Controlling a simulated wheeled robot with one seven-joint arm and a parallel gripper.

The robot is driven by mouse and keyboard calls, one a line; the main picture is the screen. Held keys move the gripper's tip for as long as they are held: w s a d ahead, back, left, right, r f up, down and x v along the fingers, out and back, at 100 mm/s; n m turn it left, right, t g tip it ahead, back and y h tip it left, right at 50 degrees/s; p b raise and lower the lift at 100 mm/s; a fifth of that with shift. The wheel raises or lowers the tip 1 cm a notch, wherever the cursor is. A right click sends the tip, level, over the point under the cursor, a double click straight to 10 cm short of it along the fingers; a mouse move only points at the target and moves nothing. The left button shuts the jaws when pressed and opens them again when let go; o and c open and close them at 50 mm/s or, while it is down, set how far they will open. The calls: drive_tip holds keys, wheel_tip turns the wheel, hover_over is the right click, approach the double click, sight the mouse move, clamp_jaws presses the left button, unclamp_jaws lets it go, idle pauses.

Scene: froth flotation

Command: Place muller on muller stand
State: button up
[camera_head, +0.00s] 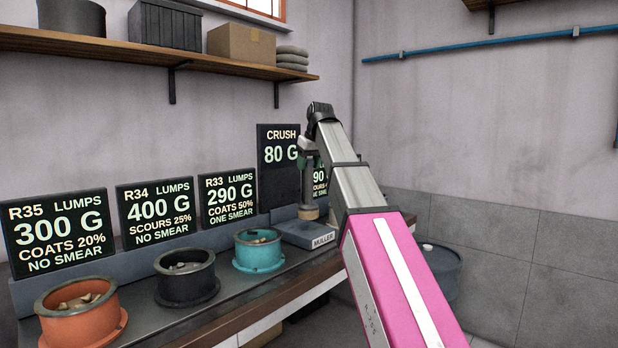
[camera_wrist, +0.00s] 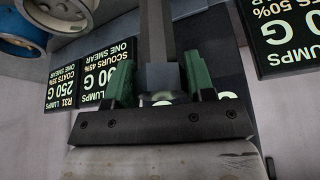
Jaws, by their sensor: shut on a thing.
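My gripper (camera_head: 307,158) points down over the muller stand (camera_head: 311,236), a grey block labelled MULLER at the right end of the bench. It is shut on the muller (camera_head: 308,190), a grey upright shaft with a tan foot. The foot is at the top of the stand; I cannot tell whether it touches or hangs just above. In the wrist view the green finger pads of my gripper (camera_wrist: 160,82) lie either side of the muller's grey shaft (camera_wrist: 155,40). My arm hides part of the stand's surroundings.
An orange pot (camera_head: 82,310), a black pot (camera_head: 187,278) and a teal pot (camera_head: 259,250) line the bench to the left. Dark signs, including the CRUSH 80 G board (camera_head: 279,165), stand behind. A grey-blue drum (camera_head: 441,272) is on the floor at right.

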sight(309, 175)
drive_tip(key=shift+w+f, duration=0.25)
drive_tip(key=shift+w, duration=0.05)
drive_tip(key=shift+f, duration=2.1)
drive_tip(key=o, duration=1)
drive_tip(key=v, duration=1.2)
drive_tip(key=shift+d, duration=0.1)
